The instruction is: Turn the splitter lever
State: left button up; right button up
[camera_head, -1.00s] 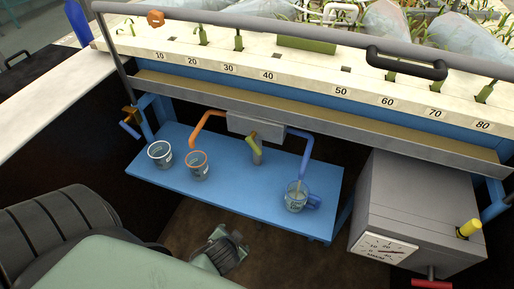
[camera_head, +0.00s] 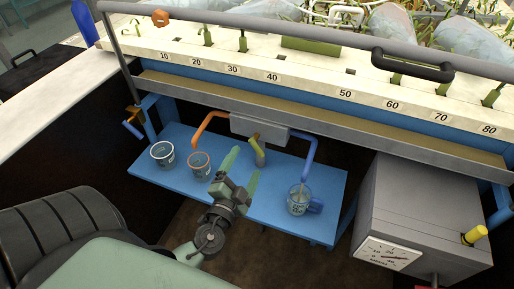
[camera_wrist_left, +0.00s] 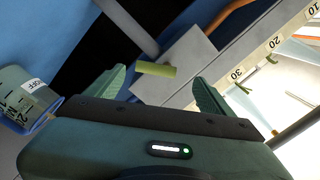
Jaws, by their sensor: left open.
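The splitter is a grey box (camera_head: 260,127) under the flume's front edge, with an orange pipe (camera_head: 209,124) on its left and a blue pipe (camera_head: 307,157) on its right. Its yellow-green lever (camera_head: 257,144) hangs at the front, tilted. My left gripper (camera_head: 243,168) is open, over the blue shelf just below the lever. In the left wrist view the lever (camera_wrist_left: 156,69) shows between and beyond the two green fingers (camera_wrist_left: 160,90), apparently not touched. My right gripper is not in view.
A white-rimmed cup (camera_head: 162,155) and an orange-rimmed cup (camera_head: 199,166) stand on the blue shelf (camera_head: 262,205) at left. A glass mug (camera_head: 299,199) stands under the blue pipe. A grey box with a dial (camera_head: 420,215) is at right.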

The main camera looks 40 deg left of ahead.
aim_at(256, 150)
pick_arm(q)
jog(key=shift+m+h, duration=0.3)
jog(key=shift+m, duration=0.1)
jog(key=x, duration=0.2)
jog(key=p+x, duration=0.1)
jog(key=x, duration=0.1)
jog(key=p+x, duration=0.1)
jog(key=x, duration=0.1)
jog(key=shift+w+d, duration=0.3)
jog(key=shift+w, duration=0.2)
jog(key=shift+w+a+p, duration=0.1)
jog(key=shift+w+p, duration=0.25)
jog(key=shift+w, duration=0.2)
jog(key=c, duration=1.4)
